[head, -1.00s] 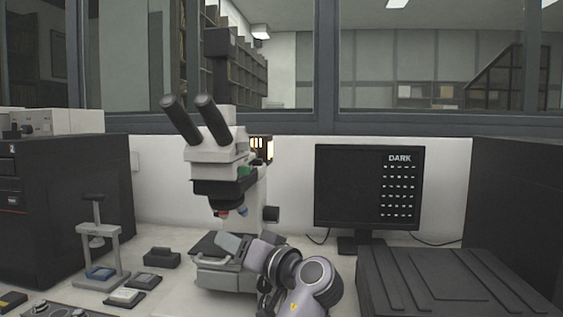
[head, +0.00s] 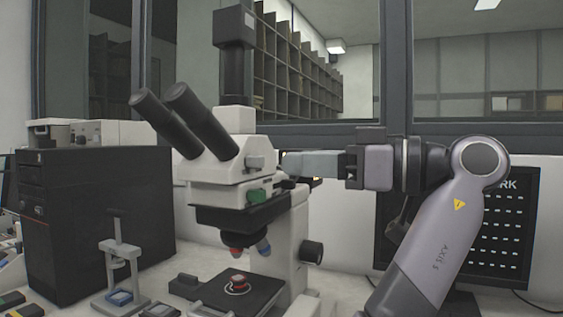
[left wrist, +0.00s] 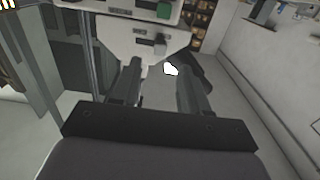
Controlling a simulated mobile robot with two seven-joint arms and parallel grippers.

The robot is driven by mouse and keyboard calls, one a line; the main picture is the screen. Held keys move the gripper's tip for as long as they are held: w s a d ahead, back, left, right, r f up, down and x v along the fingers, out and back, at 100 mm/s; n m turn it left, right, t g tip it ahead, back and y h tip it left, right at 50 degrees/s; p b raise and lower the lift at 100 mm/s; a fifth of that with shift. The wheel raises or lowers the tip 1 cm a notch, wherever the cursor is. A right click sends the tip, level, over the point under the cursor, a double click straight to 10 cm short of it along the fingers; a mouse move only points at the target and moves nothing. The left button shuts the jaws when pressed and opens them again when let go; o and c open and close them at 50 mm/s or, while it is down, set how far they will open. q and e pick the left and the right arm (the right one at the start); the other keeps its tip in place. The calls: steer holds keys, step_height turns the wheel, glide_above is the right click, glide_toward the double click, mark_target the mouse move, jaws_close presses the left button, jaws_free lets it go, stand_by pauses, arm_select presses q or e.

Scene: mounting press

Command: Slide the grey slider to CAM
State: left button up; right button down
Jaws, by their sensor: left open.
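The microscope (head: 228,175) stands on the bench with a white head and two black eyepieces. A small grey part (head: 255,162), which looks like the slider, sits on the right side of its head, above a green block (head: 258,196). It also shows in the left wrist view (left wrist: 160,45), just beyond my fingertips. I cannot read a CAM label. My left gripper (head: 284,164) reaches in from the right at head height, close to the grey part. In the left wrist view its fingers (left wrist: 158,68) are apart with nothing between them. Contact cannot be told. My right gripper is not in view.
A red-marked sample (head: 237,284) sits on the microscope's black stage. A small grey press (head: 120,262) and a black cabinet (head: 95,215) stand to the left. A monitor (head: 505,215) stands behind my arm at right.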

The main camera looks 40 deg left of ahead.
mark_target(262, 161)
arm_select(q)
steer(key=x, duration=0.6)
steer(key=shift+a, duration=0.1)
jaws_close()
